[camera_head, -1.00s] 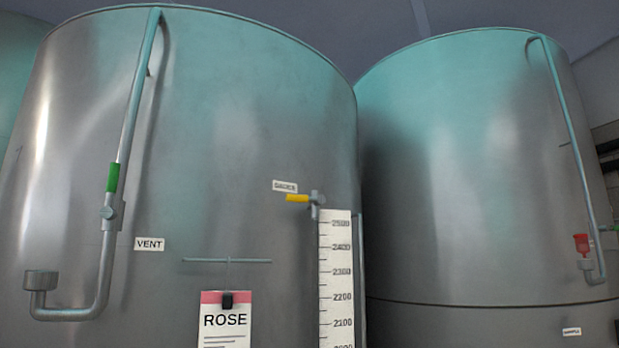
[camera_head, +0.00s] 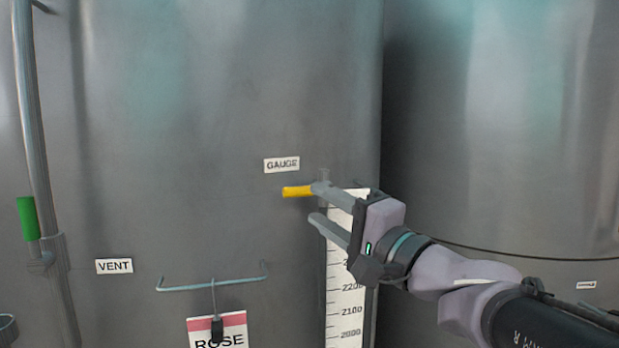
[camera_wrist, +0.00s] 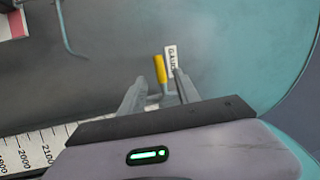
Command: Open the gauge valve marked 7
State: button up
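The gauge valve has a yellow lever (camera_head: 297,191) that points level to the left on the tank, just below a GAUGE label (camera_head: 282,164). I see no number 7 on it. My gripper (camera_head: 316,203) is open, its two fingers apart and pointing at the tank from the right. In the head view the upper finger overlaps the valve body and the lower finger is below it. In the wrist view the yellow lever (camera_wrist: 160,69) shows between and just beyond the fingertips. The fingers hide most of the valve body; contact cannot be told.
A white level scale (camera_head: 345,290) runs down the tank below the valve, partly behind my gripper. A pipe rail (camera_head: 185,289) with a ROSE card (camera_head: 218,327) is lower left. A vent pipe with a green handle (camera_head: 27,218) stands far left. A second tank (camera_head: 510,130) is at right.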

aim_at(300, 194)
jog(key=p+x, duration=0.1)
jog(key=x, duration=0.5)
jog(key=shift+w+a+r+p, duration=0.1)
jog(key=shift+w+a+p, duration=0.1)
jog(key=shift+a+p, duration=0.15)
jog(key=shift+w, duration=0.3)
jog(key=shift+s, duration=0.1)
grip_shut()
dwell(0.6)
